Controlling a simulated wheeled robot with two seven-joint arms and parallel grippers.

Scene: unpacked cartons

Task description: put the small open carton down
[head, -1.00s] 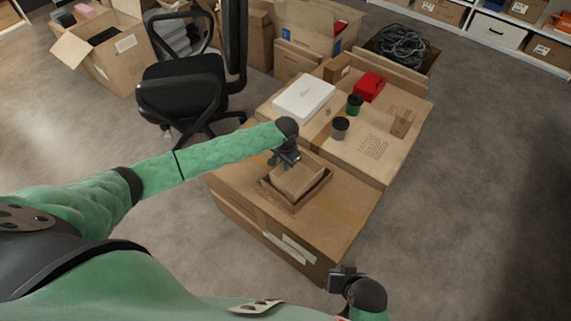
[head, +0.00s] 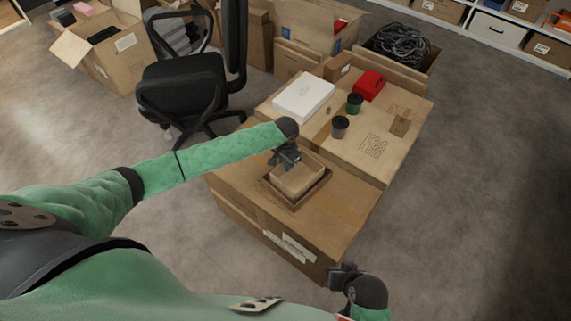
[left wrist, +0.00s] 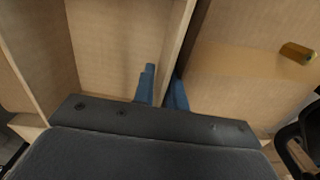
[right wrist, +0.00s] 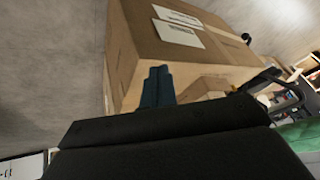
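The small open carton (head: 298,182), light brown with its open top facing up, is at the near end of the large carton. My left gripper (head: 287,160) is at its far left wall. In the left wrist view the blue fingers (left wrist: 163,92) are on either side of one carton wall (left wrist: 176,50), shut on it, with the bare inside to the left. A darker brown rim (head: 321,190) shows around the small carton; whether the carton rests there or hangs just above, I cannot tell. My right gripper (head: 345,272) is shut and empty; its fingers (right wrist: 158,86) are together.
The large closed carton (head: 345,205) has bare top to the right. Farther back stand a white box (head: 304,98), a red box (head: 369,86) and two dark-lidded cups (head: 340,127). A black office chair (head: 185,85) stands left. Floor at right is clear.

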